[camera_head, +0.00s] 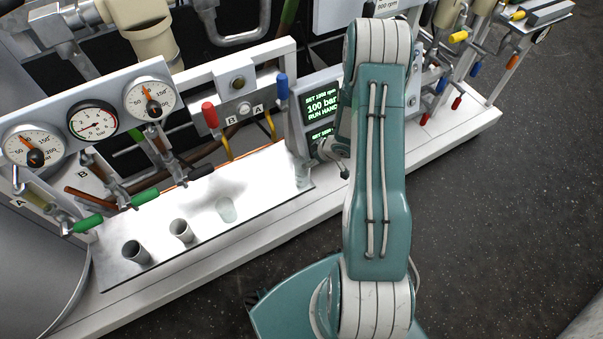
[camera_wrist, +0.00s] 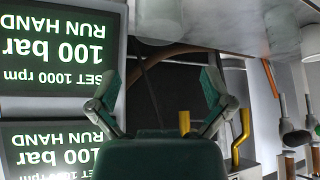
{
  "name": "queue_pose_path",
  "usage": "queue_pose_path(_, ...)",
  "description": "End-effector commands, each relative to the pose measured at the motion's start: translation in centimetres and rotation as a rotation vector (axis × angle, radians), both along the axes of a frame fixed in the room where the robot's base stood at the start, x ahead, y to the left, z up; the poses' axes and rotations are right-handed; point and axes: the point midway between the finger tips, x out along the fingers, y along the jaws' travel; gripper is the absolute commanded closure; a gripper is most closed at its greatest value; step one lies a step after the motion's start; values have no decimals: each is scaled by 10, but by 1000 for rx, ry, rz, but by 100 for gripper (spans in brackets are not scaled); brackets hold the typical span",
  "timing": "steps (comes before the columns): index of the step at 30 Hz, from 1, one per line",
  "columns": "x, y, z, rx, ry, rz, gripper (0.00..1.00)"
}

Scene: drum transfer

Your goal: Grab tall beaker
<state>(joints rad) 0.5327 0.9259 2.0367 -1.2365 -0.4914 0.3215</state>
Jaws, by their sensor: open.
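A clear glass vessel (camera_head: 302,168), which looks like the tall beaker, stands at the right end of the shiny metal tray (camera_head: 262,192), close to the display panel. It is faint against the tray. In the wrist view, which is upside down, a blurred clear vessel (camera_wrist: 160,18) shows at the top edge, partly cut off. My gripper (camera_head: 333,158) is just right of the tray's end, partly hidden by my arm. In the wrist view my gripper (camera_wrist: 162,88) has its fingers wide apart with nothing between them.
The display panel (camera_head: 321,105) is close behind my gripper. Valves with a red handle (camera_head: 210,115) and a blue handle (camera_head: 282,87) stand behind the tray.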

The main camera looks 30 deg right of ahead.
Motion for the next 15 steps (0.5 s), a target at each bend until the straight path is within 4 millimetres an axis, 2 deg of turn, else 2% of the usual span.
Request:
queue_pose_path(3,9,7,-17,-2,2,3,0)
queue_pose_path(11,20,12,-35,-6,1,2,0)
queue_pose_path(15,27,14,-54,-3,3,3,0)
